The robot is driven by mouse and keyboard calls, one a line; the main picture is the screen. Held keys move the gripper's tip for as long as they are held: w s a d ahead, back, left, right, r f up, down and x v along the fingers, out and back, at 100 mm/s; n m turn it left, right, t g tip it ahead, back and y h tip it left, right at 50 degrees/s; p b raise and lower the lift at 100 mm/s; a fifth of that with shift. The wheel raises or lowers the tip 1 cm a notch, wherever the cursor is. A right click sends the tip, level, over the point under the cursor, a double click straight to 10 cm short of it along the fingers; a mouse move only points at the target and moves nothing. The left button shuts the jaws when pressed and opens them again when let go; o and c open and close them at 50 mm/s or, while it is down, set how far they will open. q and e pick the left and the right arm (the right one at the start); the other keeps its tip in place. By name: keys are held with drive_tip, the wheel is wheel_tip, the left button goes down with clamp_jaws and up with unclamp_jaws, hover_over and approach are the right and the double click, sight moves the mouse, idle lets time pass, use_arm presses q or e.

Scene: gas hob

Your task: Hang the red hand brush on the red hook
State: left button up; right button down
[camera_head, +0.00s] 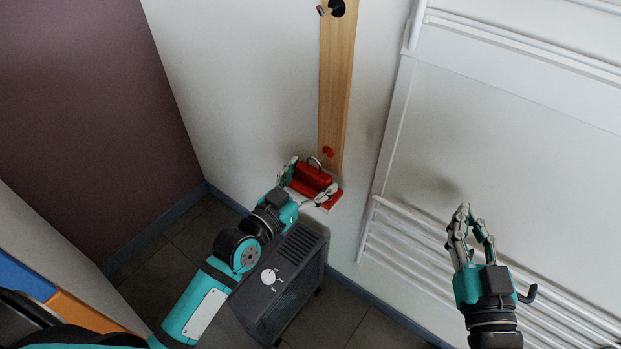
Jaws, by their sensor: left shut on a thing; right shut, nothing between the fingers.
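The red hand brush (313,178) is held in my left gripper (306,186), whose fingers are shut on its two sides. A metal loop shows at the brush's upper end. The red hook (328,151) is near the lower end of a wooden strip (337,85) on the wall. In the picture the loop lies just below and left of the hook; I cannot tell whether they touch. My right gripper (475,222) is shut and empty, in front of the white radiator at the right.
A black hook (337,8) sits at the top of the strip. A dark heater (283,283) stands on the floor below my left gripper. A white towel radiator (430,245) fills the right side. The wall left of the strip is clear.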

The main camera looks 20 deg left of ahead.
use_arm(q)
drive_tip(key=shift+w, duration=0.25)
drive_tip(key=shift+w+d+f, duration=0.15)
drive_tip(key=shift+w+f, duration=0.05)
drive_tip(key=shift+w, duration=0.05)
drive_tip(key=shift+w+d+f, duration=0.1)
drive_tip(key=shift+w+f, duration=0.25)
drive_tip(key=shift+f, duration=0.2)
use_arm(e)
drive_tip(key=shift+d+r+t, duration=0.15)
drive_tip(key=shift+r+t, duration=0.55)
drive_tip(key=shift+r, duration=0.25)
use_arm(q)
drive_tip(key=shift+f, duration=0.1)
drive_tip(key=o, duration=1.2)
drive_tip(key=shift+o, duration=0.2)
use_arm(e)
drive_tip(key=shift+w+r, duration=0.1)
use_arm(q)
drive_tip(key=v, duration=1.2)
